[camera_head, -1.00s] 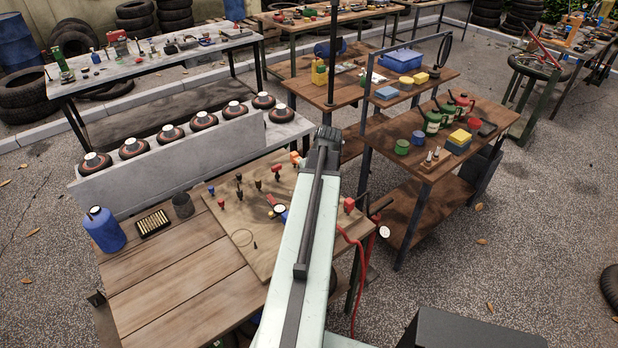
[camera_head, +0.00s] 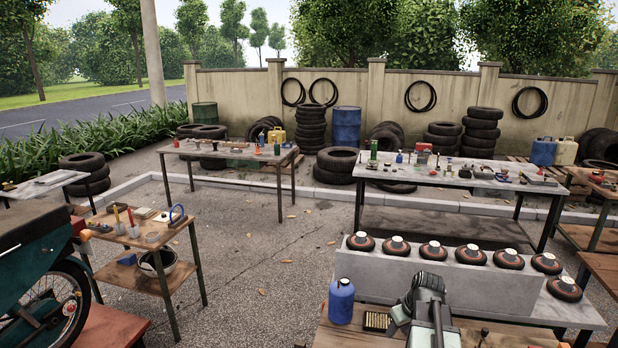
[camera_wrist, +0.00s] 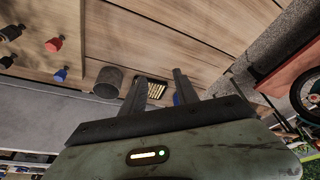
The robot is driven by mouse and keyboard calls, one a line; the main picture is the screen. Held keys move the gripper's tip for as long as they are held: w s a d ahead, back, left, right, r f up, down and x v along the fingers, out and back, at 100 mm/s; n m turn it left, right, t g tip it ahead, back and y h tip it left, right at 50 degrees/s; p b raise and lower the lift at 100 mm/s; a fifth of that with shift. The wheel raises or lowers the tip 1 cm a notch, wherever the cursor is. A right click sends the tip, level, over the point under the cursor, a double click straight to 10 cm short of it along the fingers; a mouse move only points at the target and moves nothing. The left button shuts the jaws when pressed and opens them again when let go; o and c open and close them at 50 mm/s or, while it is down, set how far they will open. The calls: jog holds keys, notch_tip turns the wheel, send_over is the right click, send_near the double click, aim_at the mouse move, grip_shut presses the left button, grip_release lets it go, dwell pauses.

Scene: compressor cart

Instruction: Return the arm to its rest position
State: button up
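My arm (camera_head: 428,310) shows at the bottom of the head view, right of centre, in front of the low grey wall with the round orange-and-black parts. My gripper (camera_wrist: 158,78) shows in the wrist view with its two dark fingers apart and nothing between them. It is over a wooden plank bench top (camera_wrist: 180,30). A tray of brass pieces (camera_wrist: 152,91) shows beyond and between the fingers, and a dark grey cup (camera_wrist: 108,82) is left of them. The fingertips are not visible in the head view.
A blue jug (camera_head: 341,301) stands left of my arm on the bench. The grey ledge (camera_head: 450,280) carries several round parts. Red and blue knobbed pieces (camera_wrist: 55,44) are at the wrist view's left. A motorcycle (camera_head: 40,275) stands far left.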

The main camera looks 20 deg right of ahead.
jog(key=w+a+n+g, duration=0.1)
jog(key=w+a+n, duration=0.1)
jog(key=a, duration=1.2)
jog(key=w+a+n+g, duration=0.1)
jog(key=w+a, duration=0.1)
jog(key=a, duration=1.1)
jog(key=s+a+f+m+g, duration=0.1)
jog(key=s+a+m, duration=0.2)
jog(key=s+a, duration=0.2)
jog(key=shift+s+a+f+m+g, duration=0.15)
jog(key=shift+s+a+m+g, duration=0.2)
jog(key=shift+s+g, duration=0.1)
